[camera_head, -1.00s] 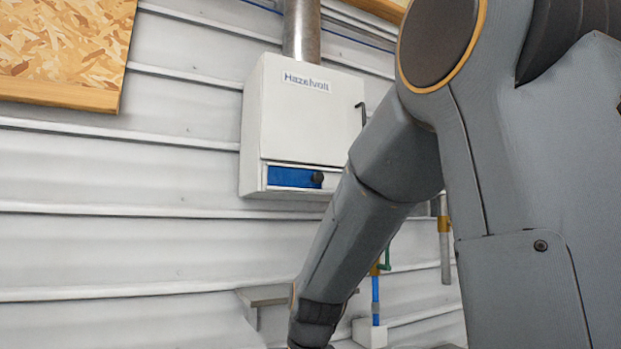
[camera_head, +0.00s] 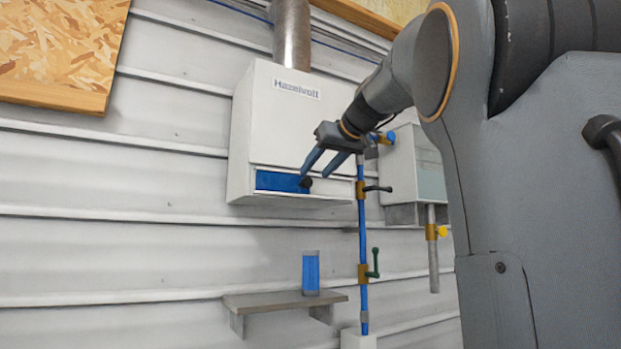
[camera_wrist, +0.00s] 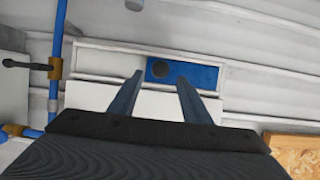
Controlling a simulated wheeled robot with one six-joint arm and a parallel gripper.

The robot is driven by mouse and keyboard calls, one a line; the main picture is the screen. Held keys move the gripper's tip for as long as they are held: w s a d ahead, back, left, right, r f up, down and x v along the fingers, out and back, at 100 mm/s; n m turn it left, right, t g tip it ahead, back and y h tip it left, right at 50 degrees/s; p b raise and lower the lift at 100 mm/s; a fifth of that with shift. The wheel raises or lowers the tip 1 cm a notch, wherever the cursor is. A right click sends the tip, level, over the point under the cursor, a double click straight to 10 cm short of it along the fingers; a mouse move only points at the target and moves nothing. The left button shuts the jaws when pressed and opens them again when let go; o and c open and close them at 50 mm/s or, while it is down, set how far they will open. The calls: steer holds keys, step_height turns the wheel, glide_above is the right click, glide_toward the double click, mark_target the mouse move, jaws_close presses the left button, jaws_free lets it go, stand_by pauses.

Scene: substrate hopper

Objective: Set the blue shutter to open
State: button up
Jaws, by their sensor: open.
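The blue shutter (camera_head: 275,181) is a flat panel in the left part of a slot low on the front of the white hopper (camera_head: 290,125). A round black knob (camera_head: 306,183) sits at its right end. My gripper (camera_head: 315,173) is open and empty in front of the slot, its fingertips near the knob. In the wrist view the hopper appears upside down. There the blue shutter (camera_wrist: 200,75) lies to the right, and the knob (camera_wrist: 160,70) shows between the fingertips (camera_wrist: 160,77). I cannot tell whether the fingers touch it.
A blue pipe (camera_head: 362,220) with a black-handled valve (camera_head: 375,188) and a green-handled valve (camera_head: 372,265) runs right of the hopper. A grey box (camera_head: 410,165) hangs beyond it. A blue can (camera_head: 311,272) stands on a shelf (camera_head: 270,305) below.

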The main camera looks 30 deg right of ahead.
mark_target(308, 180)
steer(key=shift+p+x, duration=0.45)
steer(key=shift+x, duration=2.05)
jaws_close()
